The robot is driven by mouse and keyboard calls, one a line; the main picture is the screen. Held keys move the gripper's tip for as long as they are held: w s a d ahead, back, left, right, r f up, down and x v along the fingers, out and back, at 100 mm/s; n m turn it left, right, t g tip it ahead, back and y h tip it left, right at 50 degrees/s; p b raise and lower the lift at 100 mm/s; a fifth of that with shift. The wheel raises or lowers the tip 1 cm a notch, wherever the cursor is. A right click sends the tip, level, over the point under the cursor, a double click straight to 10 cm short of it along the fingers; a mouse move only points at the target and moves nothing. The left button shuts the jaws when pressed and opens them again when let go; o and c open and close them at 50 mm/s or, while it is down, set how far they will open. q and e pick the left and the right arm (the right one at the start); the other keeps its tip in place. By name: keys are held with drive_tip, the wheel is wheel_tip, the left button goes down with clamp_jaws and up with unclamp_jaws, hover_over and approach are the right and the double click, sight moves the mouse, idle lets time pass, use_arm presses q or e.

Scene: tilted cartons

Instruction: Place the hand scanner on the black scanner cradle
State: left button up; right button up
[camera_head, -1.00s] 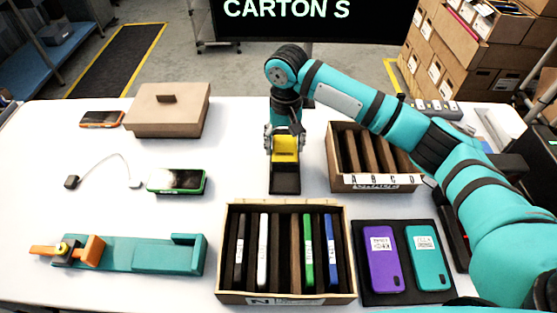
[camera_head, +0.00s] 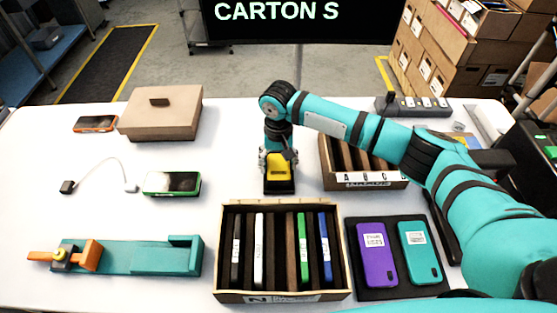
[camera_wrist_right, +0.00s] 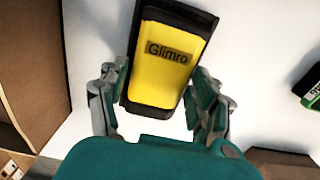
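The hand scanner (camera_head: 278,170) is yellow with black ends. The right wrist view shows its yellow face (camera_wrist_right: 162,70) with a "Glimro" label. My left gripper is not in view.
A divided carton (camera_head: 282,297) with several upright devices stands in front. A lettered carton (camera_head: 372,180) is to the right. A dark tray (camera_head: 392,291) holds purple and teal phones. A green-edged device (camera_head: 172,184), a teal fixture (camera_head: 150,257) and a brown box (camera_head: 160,118) lie left.

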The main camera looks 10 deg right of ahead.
sight(279, 164)
drive_tip(key=shift+o, duration=1.3)
drive_tip(key=shift+r, duration=0.15)
wheel_tip(279, 164, up, 12)
drive_tip(key=b, duration=0.2)
